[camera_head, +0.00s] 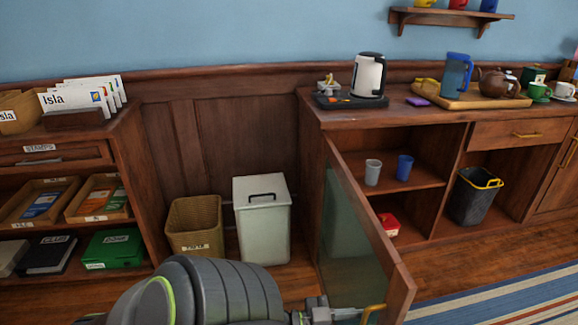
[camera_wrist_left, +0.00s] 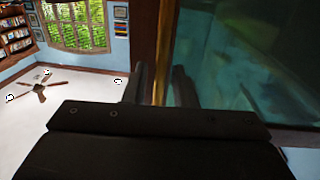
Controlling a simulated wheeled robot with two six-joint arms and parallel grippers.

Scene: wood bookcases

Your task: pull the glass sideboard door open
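The glass sideboard door (camera_head: 354,236) has a wooden frame and a greenish pane. It stands swung well out from the sideboard, hinged at its left, with the shelves behind it exposed. Its brass handle (camera_head: 373,311) is near the free edge, low in the head view. My left gripper (camera_head: 352,313) reaches it from the left, its narrow-set fingers shut on the handle. In the left wrist view the fingers (camera_wrist_left: 160,75) stand either side of the golden bar, with the glass (camera_wrist_left: 240,60) to the right. The exact finger contact is hard to see. My right gripper is out of view.
A white lidded bin (camera_head: 262,222) and a wicker basket (camera_head: 195,228) stand left of the door. Two cups and a red item sit inside the sideboard (camera_head: 410,178). A kettle (camera_head: 369,76) is on top. A striped rug (camera_head: 500,298) lies at lower right.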

